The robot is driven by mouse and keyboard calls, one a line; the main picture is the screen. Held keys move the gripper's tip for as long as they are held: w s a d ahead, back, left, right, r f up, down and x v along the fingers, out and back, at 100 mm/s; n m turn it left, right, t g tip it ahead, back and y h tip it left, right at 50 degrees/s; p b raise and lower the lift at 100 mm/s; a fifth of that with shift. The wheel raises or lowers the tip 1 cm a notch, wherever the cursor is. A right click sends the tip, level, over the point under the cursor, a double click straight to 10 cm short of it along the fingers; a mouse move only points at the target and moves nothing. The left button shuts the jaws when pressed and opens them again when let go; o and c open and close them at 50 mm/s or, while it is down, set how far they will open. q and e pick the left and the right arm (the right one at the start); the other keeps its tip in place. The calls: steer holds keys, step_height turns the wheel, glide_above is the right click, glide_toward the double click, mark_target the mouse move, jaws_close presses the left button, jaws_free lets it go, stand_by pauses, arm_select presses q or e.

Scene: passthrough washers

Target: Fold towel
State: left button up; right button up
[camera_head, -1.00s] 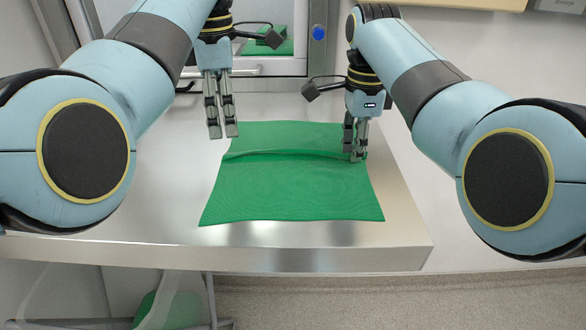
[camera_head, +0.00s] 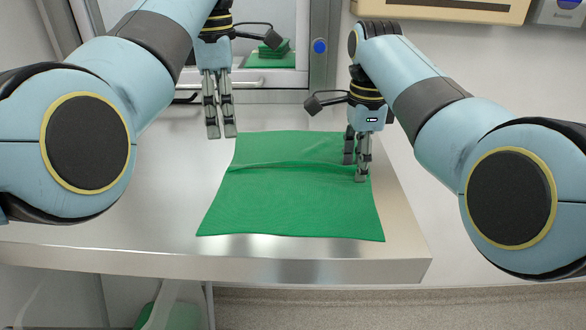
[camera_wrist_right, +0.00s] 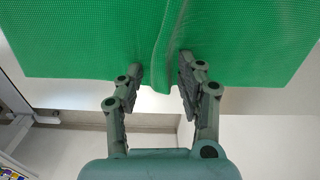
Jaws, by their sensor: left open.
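A green towel (camera_head: 290,207) lies on the metal table, spread out with a low raised crease running across its upper part. My right gripper (camera_head: 356,165) is at the towel's right edge, by the end of this crease. In the right wrist view, my right gripper (camera_wrist_right: 160,72) has its fingers apart, with a ridge of the towel (camera_wrist_right: 75,38) standing between them. My left gripper (camera_head: 221,134) is open and empty, just beyond the towel's far left corner.
The metal table (camera_head: 150,175) is bare to the left of the towel, with its front edge just below the towel. Behind it stands a metal-framed washer door with a blue button (camera_head: 320,46). Folded green cloth (camera_head: 274,50) shows inside the glass.

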steer(key=o, duration=1)
steer(key=shift+r, duration=2.75)
